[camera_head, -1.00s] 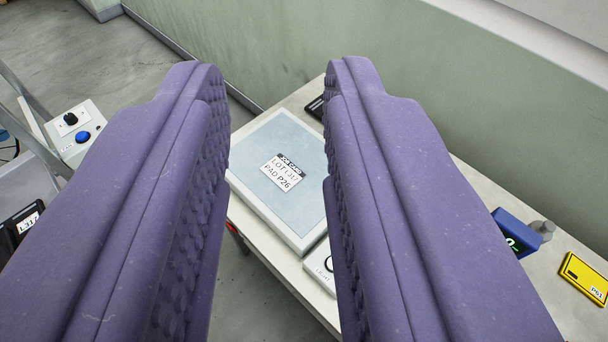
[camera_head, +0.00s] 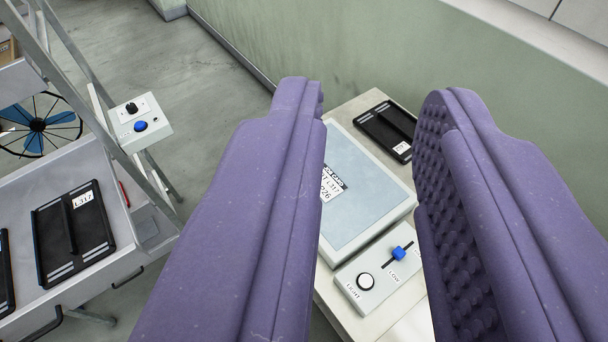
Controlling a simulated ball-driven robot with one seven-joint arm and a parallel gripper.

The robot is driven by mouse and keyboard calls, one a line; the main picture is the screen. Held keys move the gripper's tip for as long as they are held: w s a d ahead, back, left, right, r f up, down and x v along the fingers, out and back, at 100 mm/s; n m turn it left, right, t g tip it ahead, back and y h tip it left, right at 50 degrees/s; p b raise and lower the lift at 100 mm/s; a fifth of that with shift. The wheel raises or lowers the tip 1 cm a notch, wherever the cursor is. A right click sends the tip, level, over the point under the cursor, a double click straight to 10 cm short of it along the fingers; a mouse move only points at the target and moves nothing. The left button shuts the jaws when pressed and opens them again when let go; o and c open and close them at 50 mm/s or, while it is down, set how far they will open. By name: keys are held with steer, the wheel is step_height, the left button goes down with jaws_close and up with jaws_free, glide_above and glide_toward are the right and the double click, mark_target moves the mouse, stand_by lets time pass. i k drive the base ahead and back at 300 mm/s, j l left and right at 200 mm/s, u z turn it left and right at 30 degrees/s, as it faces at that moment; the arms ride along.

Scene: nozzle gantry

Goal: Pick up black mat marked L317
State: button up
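A black mat marked L317 (camera_head: 90,245) lies flat in the grey tray of a cart at the left. It has a raised bar down its middle and a white label near its top edge. My gripper (camera_head: 362,90) is open, its two purple padded fingers wide apart with nothing between them. It hangs over the table, well to the right of the mat. A job card (camera_head: 331,184) on the light panel is partly hidden by the left finger.
The table holds a light panel (camera_head: 368,200), a control box (camera_head: 375,278) and another black mat (camera_head: 384,128) whose label is unreadable. A metal frame with a switch box (camera_head: 140,122) rises beside the cart tray (camera_head: 150,222). Part of another black item (camera_head: 5,275) shows at the left edge.

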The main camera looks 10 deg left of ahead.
mark_target(71, 233)
steer(key=l+u, duration=0.1)
steer(key=u, duration=0.4)
steer(key=i+l+u, duration=0.1)
steer(key=u, duration=0.35)
steer(key=l+u, duration=0.15)
steer(key=u, duration=0.35)
steer(key=l+u, duration=0.1)
steer(key=u, duration=0.35)
